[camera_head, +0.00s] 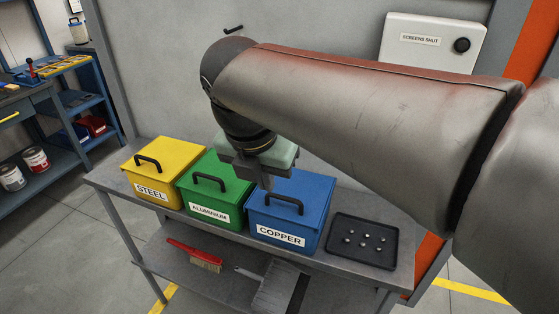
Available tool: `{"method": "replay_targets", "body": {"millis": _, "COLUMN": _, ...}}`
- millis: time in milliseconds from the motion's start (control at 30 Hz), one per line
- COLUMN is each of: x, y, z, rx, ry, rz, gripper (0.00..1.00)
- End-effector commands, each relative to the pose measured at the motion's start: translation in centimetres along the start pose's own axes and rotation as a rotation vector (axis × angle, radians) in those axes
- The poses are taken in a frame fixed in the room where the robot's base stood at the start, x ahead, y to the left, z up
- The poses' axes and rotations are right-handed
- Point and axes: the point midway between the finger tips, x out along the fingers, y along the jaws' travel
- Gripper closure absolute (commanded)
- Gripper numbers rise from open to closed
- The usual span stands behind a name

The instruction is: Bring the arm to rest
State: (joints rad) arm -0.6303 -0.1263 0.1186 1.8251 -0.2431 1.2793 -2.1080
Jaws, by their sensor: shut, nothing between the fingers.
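My arm reaches in from the right across the picture, over a grey metal bench. My gripper (267,183) points down at the end of it, above the seam between the green and blue bins. It is shut and nothing shows in it. A yellow bin labelled STEEL (181,166), a green bin labelled ALUMINIUM (228,183) and a blue bin labelled COPPER (310,193) stand in a row, lids closed, handles on top. My gripper partly hides the back of the green and blue lids. I cannot tell whether the fingertips touch a lid.
A black tray (391,259) with several small pieces lies right of the blue bin. A SCREENS SHUT box (420,53) hangs on the wall behind my arm. Blue shelving stands at left.

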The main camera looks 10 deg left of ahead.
Motion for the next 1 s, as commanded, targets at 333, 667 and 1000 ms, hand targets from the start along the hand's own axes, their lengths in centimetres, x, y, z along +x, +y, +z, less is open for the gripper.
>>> {"method": "replay_targets", "body": {"millis": 333, "x": 2.9, "y": -4.3, "z": 0.4, "rx": 0.411, "ry": 0.037, "rz": -0.036, "gripper": 1.00}}
{"method": "replay_targets", "body": {"millis": 667, "x": 12.0, "y": -17.7, "z": -3.5, "rx": 1.870, "ry": 0.098, "rz": -0.202, "gripper": 1.00}}
{"method": "replay_targets", "body": {"millis": 1000, "x": 16.4, "y": -23.9, "z": -9.1, "rx": 2.815, "ry": 0.070, "rz": -0.360, "gripper": 1.00}}
